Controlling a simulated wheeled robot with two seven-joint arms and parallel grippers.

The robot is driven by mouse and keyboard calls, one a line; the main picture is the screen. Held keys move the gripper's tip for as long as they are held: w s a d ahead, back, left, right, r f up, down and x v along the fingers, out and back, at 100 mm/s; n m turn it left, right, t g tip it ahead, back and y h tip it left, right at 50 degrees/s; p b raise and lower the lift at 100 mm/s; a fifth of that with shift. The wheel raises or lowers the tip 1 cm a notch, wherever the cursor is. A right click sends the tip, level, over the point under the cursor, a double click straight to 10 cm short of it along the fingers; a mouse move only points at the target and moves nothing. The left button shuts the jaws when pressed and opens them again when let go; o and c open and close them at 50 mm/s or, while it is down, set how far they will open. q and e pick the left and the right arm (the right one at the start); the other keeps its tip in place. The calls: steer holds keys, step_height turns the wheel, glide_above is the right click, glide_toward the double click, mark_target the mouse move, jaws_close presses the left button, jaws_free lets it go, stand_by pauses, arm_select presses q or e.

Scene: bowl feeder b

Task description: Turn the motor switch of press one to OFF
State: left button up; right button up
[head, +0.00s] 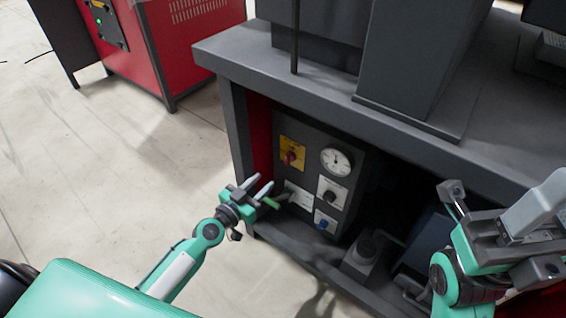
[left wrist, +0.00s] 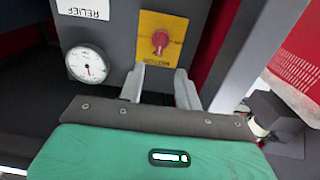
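The motor switch is a red rotary knob (head: 291,157) on a yellow plate (head: 287,146), at the upper left of the dark control panel under the press table. The knob (left wrist: 160,40) also shows in the left wrist view, where the picture is upside down; the plate's lettering is too small to read. My left gripper (head: 268,187) is open and empty, low and to the left of the knob. In the left wrist view its two fingers (left wrist: 159,75) point toward the plate, apart from the knob. My right gripper (head: 500,215) is at the right; its finger opening is unclear.
Beside the switch are a round gauge (head: 336,162), a black knob (head: 332,196) and a blue knob (head: 323,224). The table edge (head: 330,105) overhangs the panel, and a grey leg (head: 240,150) stands at its left. A red machine (head: 170,45) is behind; floor between is clear.

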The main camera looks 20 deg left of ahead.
mark_target(286, 160)
arm_select(q)
steer(key=x, duration=1)
steer(key=shift+w+d+p, duration=0.1)
steer(key=shift+w+p, duration=0.2)
jaws_close()
